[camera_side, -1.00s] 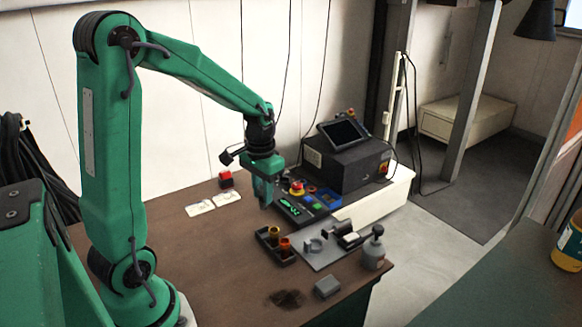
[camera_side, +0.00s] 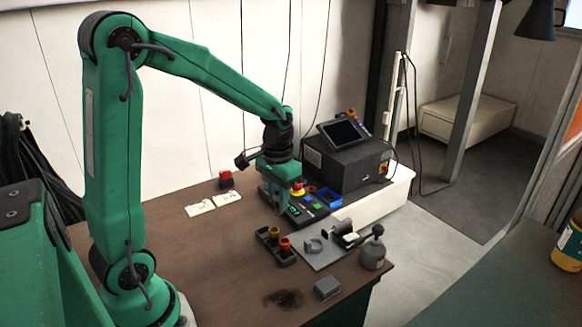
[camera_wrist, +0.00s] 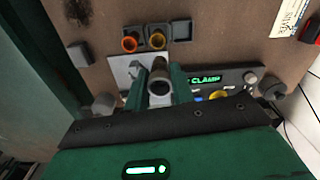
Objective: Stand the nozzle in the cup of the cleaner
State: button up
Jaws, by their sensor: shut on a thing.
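My gripper (camera_side: 280,206) points down over the table, behind the small dark tray and left of the grey plate. In the wrist view its two jaws (camera_wrist: 160,88) are shut on a grey-brown tubular nozzle (camera_wrist: 160,70), held between them with its round end showing. In the side view the nozzle is too small to make out. The grey plate (camera_side: 318,262) carries a round grey cup-like holder (camera_side: 313,246) and a dark cylinder (camera_side: 336,229); this looks like the cleaner. The plate shows only partly in the wrist view (camera_wrist: 122,66), where jaws and nozzle hide its cup.
The dark tray (camera_wrist: 181,30) holds an orange and a brass-coloured piece; its third compartment is empty. A panel with a lit green display (camera_wrist: 205,79) and a welding box (camera_side: 345,165) stand behind.

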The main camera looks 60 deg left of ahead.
jog(key=d+r+m, duration=0.2)
jog(key=d+m, duration=0.1)
jog(key=d, duration=1.4)
send_over(315, 247)
notch_tip(315, 247, down, 8)
jog(key=shift+r, duration=0.2)
jog(key=shift+f, duration=2)
jog(key=shift+f, duration=0.1)
jog(key=o, duration=1)
